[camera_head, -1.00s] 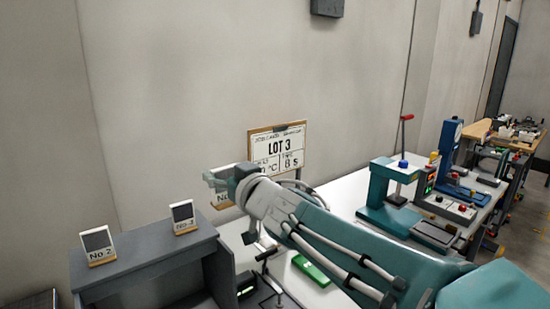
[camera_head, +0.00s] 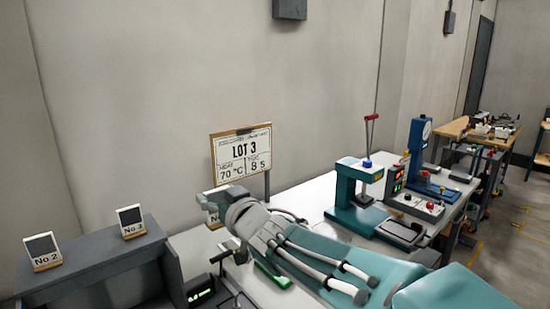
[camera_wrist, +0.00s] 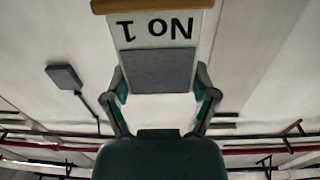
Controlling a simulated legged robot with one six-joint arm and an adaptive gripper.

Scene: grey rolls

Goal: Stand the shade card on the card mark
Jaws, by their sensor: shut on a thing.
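The shade card (camera_wrist: 160,68) is a white card with a grey patch, the label "NO 1" and a wooden base strip. It appears upside down in the wrist view. My gripper (camera_wrist: 160,82) is shut on it, with one green finger at each side edge beside the grey patch. A lower part of the card (camera_head: 215,221) shows there. I cannot make out the card mark in either view.
Cards No 2 (camera_head: 42,250) and No 3 (camera_head: 131,220) stand on a grey shelf unit (camera_head: 95,262) at left. The LOT 3 sign (camera_head: 241,155) stands behind my gripper. A teal press (camera_head: 352,190) and a control box (camera_head: 412,205) stand on the white bench to the right.

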